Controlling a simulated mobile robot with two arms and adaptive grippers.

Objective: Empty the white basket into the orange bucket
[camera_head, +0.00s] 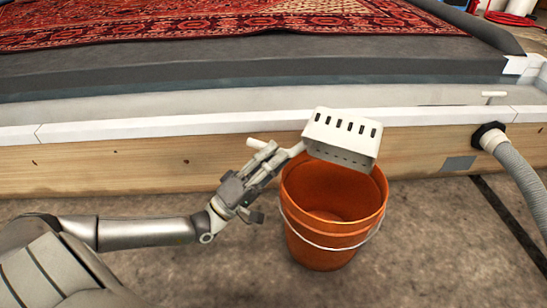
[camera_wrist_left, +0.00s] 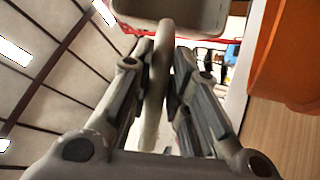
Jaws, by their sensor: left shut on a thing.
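The white basket (camera_head: 341,132), with rows of dark slots, is held tipped over above the orange bucket (camera_head: 325,235), over its back part. It also shows at the top of the left wrist view (camera_wrist_left: 172,14). My left gripper (camera_head: 268,163) is shut on the basket's pale handle (camera_wrist_left: 158,85), to the left of the basket. The bucket stands upright on the floor with its wire handle down; its orange side shows in the left wrist view (camera_wrist_left: 290,60). The visible part of its inside looks bare. The basket's opening and any contents are hidden. My right gripper is out of view.
A wooden-sided pit wall (camera_head: 120,165) with a white rim (camera_head: 200,124) runs close behind the bucket. A red patterned rug (camera_head: 170,25) lies beyond. A grey hose (camera_head: 520,170) comes off the wall at right. The floor around the bucket's front is clear.

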